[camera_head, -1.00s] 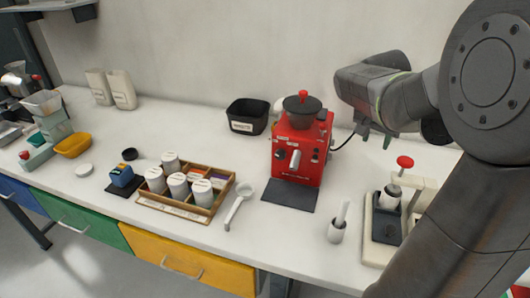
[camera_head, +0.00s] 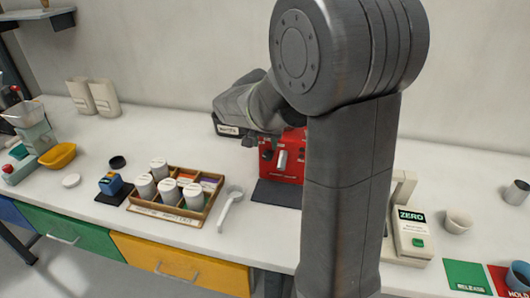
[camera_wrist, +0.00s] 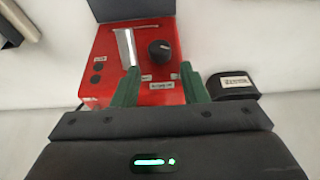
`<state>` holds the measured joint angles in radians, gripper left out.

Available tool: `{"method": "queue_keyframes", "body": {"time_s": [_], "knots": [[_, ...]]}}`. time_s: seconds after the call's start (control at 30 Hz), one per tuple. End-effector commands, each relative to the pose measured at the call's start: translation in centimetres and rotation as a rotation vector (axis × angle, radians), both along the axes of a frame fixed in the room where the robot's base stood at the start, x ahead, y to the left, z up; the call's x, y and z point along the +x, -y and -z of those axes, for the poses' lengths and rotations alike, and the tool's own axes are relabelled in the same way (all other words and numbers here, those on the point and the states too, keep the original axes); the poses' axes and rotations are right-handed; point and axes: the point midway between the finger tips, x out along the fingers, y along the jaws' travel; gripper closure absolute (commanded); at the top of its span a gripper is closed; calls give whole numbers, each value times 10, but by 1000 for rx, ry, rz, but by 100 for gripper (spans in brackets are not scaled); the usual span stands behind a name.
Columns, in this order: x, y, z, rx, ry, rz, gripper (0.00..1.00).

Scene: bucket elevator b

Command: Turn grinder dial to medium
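The red grinder (camera_head: 285,165) stands at the back of the counter, largely hidden behind my arm in the head view. In the wrist view, its red face (camera_wrist: 103,62) fills the middle. A round black dial (camera_wrist: 160,50) with a light pointer mark is on that face, beside a pale metal lever (camera_wrist: 126,48). My gripper (camera_wrist: 160,87) is open, its two green fingers apart and nothing between them. The dial shows beyond the fingertips, roughly in line with the gap. I cannot read the dial's setting.
A black labelled bin (camera_wrist: 233,84) is close beside the grinder. A dark mat (camera_head: 276,193) lies in front, with a white scoop (camera_head: 230,207) and a wooden tray (camera_head: 156,212) of canisters to the left. A scale marked ZERO (camera_head: 411,237) stands right.

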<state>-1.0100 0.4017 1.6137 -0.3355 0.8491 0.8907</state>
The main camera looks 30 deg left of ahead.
Motion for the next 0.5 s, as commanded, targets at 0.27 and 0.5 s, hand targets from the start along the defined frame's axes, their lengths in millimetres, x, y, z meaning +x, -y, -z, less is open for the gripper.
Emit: {"method": "queue_keyframes", "body": {"time_s": [0.27, 0.5], "knots": [[18, -5, 46, -2, -1, 1, 61], [25, -7, 63, -1, -1, 0, 61]]}}
